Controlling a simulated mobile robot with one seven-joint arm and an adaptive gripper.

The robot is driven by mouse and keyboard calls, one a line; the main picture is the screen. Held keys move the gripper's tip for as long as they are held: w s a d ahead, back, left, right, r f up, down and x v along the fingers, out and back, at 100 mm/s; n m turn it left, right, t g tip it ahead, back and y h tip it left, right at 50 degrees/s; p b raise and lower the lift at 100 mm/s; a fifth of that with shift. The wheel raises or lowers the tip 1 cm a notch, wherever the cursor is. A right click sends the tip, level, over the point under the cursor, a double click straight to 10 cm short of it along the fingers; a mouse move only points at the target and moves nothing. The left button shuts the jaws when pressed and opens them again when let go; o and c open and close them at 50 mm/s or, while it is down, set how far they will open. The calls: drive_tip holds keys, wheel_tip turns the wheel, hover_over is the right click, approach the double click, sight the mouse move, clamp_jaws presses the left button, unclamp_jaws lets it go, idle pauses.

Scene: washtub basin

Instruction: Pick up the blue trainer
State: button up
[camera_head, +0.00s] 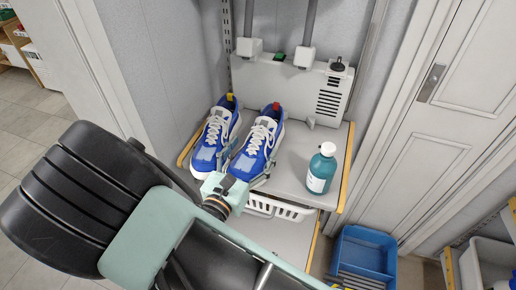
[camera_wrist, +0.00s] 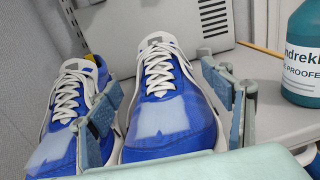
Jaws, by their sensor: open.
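Two blue trainers with white laces and white soles stand side by side on a grey shelf (camera_head: 292,185). The left trainer (camera_head: 214,140) has a yellow heel tab and the right trainer (camera_head: 258,145) a red one. In the wrist view the right trainer (camera_wrist: 165,105) lies between my fingers and the left trainer (camera_wrist: 65,130) is beside it. My gripper (camera_head: 240,163) is open at the toe of the right trainer; it also shows in the wrist view (camera_wrist: 170,115). The left finger is in the narrow gap between the trainers. I cannot tell whether the fingers touch them.
A teal bottle (camera_head: 321,170) with a white cap stands right of the trainers; it also shows in the wrist view (camera_wrist: 302,55). A light grey unit (camera_head: 290,85) with vents is behind them. A white basket (camera_head: 290,211) sits below the shelf, and a blue crate (camera_head: 362,253) lower right.

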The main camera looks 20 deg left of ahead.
drive_tip(key=shift+w+d, duration=0.15)
drive_tip(key=shift+w, duration=0.55)
drive_tip(key=shift+c, duration=0.7)
drive_tip(key=c, duration=1.3)
drive_tip(key=shift+c, duration=0.2)
drive_tip(key=shift+r, duration=0.15)
drive_tip(key=shift+c, duration=0.2)
